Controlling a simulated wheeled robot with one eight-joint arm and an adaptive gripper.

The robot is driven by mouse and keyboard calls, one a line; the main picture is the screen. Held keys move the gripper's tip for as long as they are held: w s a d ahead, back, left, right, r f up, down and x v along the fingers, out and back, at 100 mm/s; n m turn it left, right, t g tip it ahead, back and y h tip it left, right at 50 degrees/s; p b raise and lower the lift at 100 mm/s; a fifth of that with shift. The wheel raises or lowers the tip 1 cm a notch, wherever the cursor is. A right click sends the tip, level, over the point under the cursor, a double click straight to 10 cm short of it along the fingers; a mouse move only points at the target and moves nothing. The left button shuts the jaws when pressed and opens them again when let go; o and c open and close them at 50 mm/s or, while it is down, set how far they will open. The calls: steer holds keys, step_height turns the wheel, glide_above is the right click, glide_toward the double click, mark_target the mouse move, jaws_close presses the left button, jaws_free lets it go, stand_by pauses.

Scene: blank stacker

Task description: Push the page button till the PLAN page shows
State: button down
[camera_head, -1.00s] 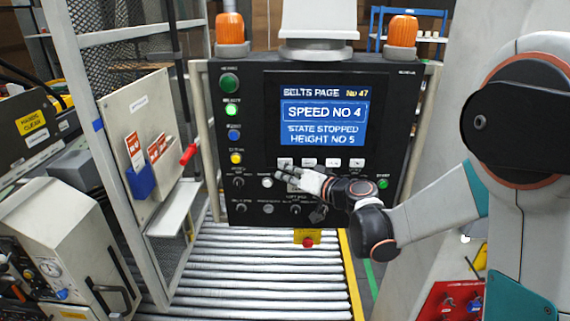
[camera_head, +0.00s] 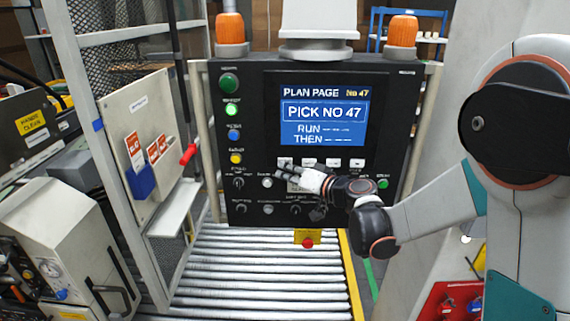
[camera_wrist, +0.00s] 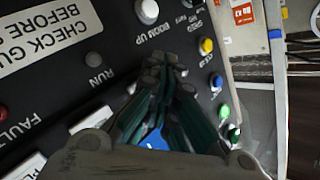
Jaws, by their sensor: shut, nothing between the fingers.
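The control panel's screen (camera_head: 324,112) reads PLAN PAGE, No 47, with PICK NO 47 in a box and RUN and THEN followed by dashes. A row of white buttons (camera_head: 333,163) sits just below it. The leftmost white button (camera_head: 285,161) is right by my fingertips; I cannot read its label. My gripper (camera_head: 281,172) is shut and empty at the panel's face, below the screen's left part. In the wrist view my gripper (camera_wrist: 166,66) points at the black panel and hides part of it; I cannot tell whether it touches a button.
Coloured buttons, a green one (camera_head: 229,83) on top, run down the panel's left side. Orange beacons (camera_head: 230,28) stand above. A roller conveyor (camera_head: 265,270) lies below. A wire-mesh guard (camera_head: 120,65) with a red-handled lever (camera_head: 188,154) stands left.

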steer(key=shift+s, duration=0.75)
steer(key=shift+s, duration=0.1)
steer(key=s, duration=0.4)
steer(key=shift+s+a+b, duration=0.1)
steer(key=shift+s+b, duration=0.3)
stand_by(1.3)
steer(key=s+d+f+g+h+b, duration=0.1)
steer(key=s+d+f+h+b, duration=0.2)
steer(key=s, duration=0.6)
steer(key=s+d+f+g+h+b, duration=0.2)
steer(key=s+d+f+h+b, duration=0.2)
steer(key=s+d+f, duration=0.3)
steer(key=s+d+f+m+g+h+b, duration=0.1)
steer(key=s+d+f+h+b, duration=0.3)
steer(key=s+d, duration=0.5)
steer(key=s+g+b, duration=0.1)
steer(key=s, duration=0.2)
steer(key=shift+s+f, duration=0.4)
